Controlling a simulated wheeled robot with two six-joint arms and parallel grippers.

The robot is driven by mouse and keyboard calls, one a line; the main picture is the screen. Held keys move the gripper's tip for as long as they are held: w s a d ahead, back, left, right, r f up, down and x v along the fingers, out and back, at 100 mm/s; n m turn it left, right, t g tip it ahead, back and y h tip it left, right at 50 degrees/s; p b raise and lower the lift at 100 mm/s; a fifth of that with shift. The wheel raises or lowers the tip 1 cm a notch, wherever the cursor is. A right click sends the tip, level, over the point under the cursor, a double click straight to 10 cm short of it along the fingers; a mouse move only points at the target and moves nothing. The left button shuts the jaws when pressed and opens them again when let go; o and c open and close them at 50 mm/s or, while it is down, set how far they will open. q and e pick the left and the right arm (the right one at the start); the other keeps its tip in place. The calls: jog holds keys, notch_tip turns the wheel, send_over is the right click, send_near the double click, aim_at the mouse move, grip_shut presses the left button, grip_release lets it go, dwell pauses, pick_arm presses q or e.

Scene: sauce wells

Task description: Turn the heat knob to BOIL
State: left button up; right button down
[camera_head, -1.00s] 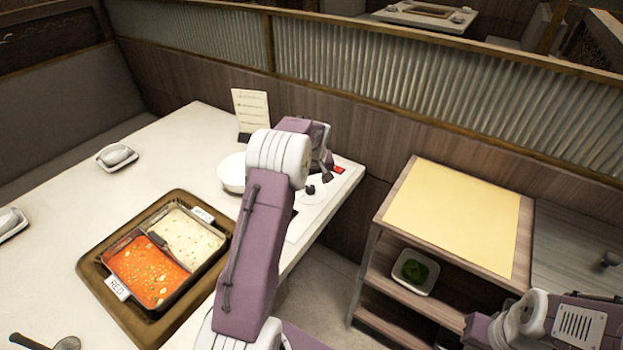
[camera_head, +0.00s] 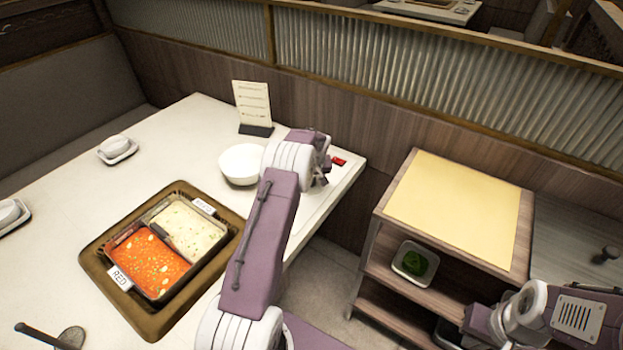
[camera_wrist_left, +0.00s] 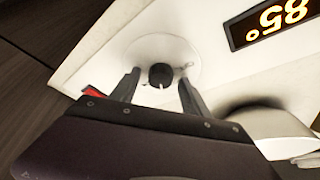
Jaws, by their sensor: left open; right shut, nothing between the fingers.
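The heat knob (camera_wrist_left: 160,76) is small, round and black with a white pointer mark, on a pale round dial (camera_wrist_left: 150,50) in the left wrist view. Its pointer is toward the bottom of that picture; I cannot read any dial label. My left gripper (camera_wrist_left: 159,78) is open, with one finger on each side of the knob; I cannot tell whether they touch it. In the head view my left gripper (camera_head: 322,174) is at the table's right corner and hides the knob. My right gripper (camera_head: 452,332) is shut and empty at the lower right, partly cut off.
A lit display (camera_wrist_left: 275,20) reads 85°, upside down. A white bowl (camera_head: 241,164) and a menu stand (camera_head: 254,106) are near my left gripper. A red part (camera_head: 338,160) is beside it. A two-well sauce pot (camera_head: 207,258) and a shelf unit (camera_head: 376,232) stand farther away.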

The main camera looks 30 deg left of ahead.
pick_arm(q)
grip_shut()
